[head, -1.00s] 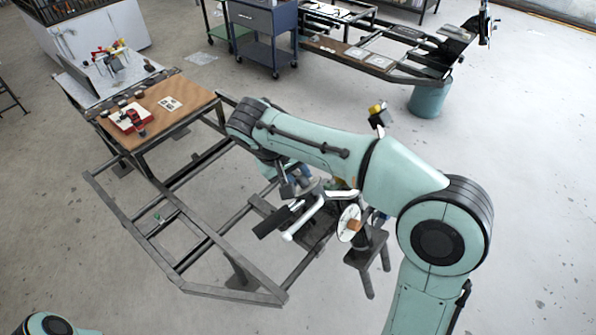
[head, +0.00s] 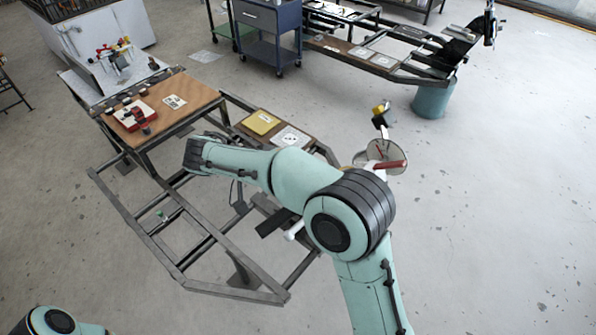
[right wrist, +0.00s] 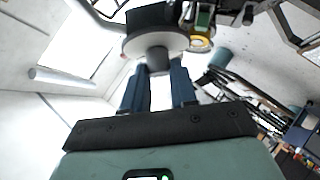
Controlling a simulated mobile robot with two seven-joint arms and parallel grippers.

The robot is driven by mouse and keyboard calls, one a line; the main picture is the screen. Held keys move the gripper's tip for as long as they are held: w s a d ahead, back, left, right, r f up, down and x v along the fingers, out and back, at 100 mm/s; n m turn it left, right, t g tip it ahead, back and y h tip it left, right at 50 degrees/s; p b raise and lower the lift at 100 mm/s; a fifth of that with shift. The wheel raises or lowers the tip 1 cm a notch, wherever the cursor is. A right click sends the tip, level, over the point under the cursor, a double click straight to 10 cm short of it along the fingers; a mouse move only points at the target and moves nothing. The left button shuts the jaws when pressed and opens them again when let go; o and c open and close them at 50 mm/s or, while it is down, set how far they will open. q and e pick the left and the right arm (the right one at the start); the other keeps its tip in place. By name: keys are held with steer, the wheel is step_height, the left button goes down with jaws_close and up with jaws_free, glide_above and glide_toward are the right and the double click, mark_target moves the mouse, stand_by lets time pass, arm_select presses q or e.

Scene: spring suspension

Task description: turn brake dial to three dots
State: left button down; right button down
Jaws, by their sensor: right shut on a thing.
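In the right wrist view, the brake dial looks like a pale disc (right wrist: 133,46) with a short grey knob (right wrist: 158,62) at its centre. My right gripper (right wrist: 158,78) has its two blue fingers on either side of this knob, shut on it. No dots on the dial can be made out from here. In the head view my right arm covers the dial and the right gripper. Only a bit of my left arm shows at the bottom left; its gripper is out of view.
A metal frame (head: 190,285) stands around the work area, with a white bar end (head: 293,232) by my arm. A round plate with a red handle (head: 388,166) stands right of the arm. A wooden-topped table (head: 185,95) is at left. Open floor lies at right.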

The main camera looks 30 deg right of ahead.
arm_select(q)
steer(key=shift+w+r+p, duration=0.6)
steer(key=shift+w+r, duration=0.25)
steer(key=shift+w, duration=0.25)
arm_select(e)
steer(key=m+g, duration=0.1)
steer(key=m, duration=0.1)
steer(key=m+g+h, duration=0.1)
steer(key=m+g, duration=0.1)
steer(key=shift+w+a+f+m, duration=0.1)
steer(key=shift+w+f+m, duration=0.1)
steer(key=shift+m, duration=0.2)
steer(key=shift+g, duration=0.4)
steer(key=c, duration=0.9)
jaws_free()
steer(key=shift+s, duration=0.1)
